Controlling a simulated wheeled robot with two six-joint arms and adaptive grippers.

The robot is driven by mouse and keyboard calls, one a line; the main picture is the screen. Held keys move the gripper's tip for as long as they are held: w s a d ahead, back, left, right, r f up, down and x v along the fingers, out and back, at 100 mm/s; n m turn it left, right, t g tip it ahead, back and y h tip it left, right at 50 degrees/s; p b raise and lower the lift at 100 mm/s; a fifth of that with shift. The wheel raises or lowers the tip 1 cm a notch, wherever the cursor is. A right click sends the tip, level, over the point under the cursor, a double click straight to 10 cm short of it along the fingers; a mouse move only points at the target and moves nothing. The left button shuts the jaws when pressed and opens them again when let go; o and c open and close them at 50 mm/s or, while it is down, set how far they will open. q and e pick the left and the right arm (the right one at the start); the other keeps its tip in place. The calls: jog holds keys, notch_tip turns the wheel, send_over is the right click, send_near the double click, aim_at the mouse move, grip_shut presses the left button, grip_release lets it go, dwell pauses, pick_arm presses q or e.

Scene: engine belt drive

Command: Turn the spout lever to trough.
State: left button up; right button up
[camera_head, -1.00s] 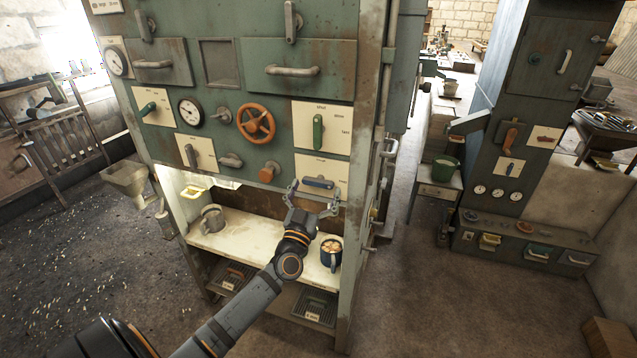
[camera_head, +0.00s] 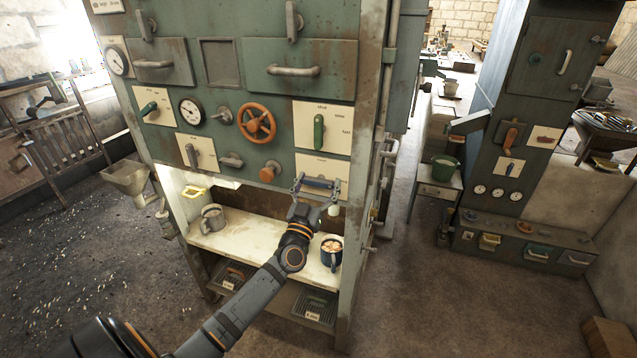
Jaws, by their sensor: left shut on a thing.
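A blue lever handle (camera_head: 318,183) lies about level on a cream plate (camera_head: 323,163) low on the right of the green machine's front. The plate's lettering is too small to read, so I cannot tell which lever it is by name. My left gripper (camera_head: 318,186) reaches up from below, its fingers on either side of the blue handle, shut on it. The fingers partly cover the handle and the plate's lower part. My right gripper is not in view.
A green lever (camera_head: 318,131) stands upright just above, and an orange handwheel (camera_head: 257,123) is to the left. Below, a shelf (camera_head: 252,232) holds a dark blue mug (camera_head: 331,254) close to my left arm and a grey mug (camera_head: 213,218) at its left end.

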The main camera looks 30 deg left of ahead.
pick_arm(q)
jog(key=shift+r+n+g+y+p, duration=0.15)
jog(key=shift+n+g+y+p, duration=0.15)
jog(key=shift+n+y+p, duration=0.5)
jog(key=n+g+y+p, duration=0.1)
jog(key=n+g+p, duration=0.1)
jog(key=n+p, duration=0.3)
jog(key=n+g+y+p, duration=0.1)
jog(key=n+p, duration=0.4)
jog(key=n, duration=0.1)
jog(key=n+g+y+p, duration=0.2)
jog(key=n+p, duration=0.2)
jog(key=n, duration=0.2)
jog(key=shift+r+g+p, duration=0.1)
jog(key=shift+g+p, duration=0.2)
jog(key=shift+p, duration=0.1)
jog(key=n+g+p, duration=0.1)
jog(key=n+p, duration=0.1)
jog(key=n, duration=0.1)
jog(key=shift+p, duration=0.35)
jog(key=shift+f+n, duration=0.25)
jog(key=shift+n, duration=0.05)
jog(key=o, duration=1)
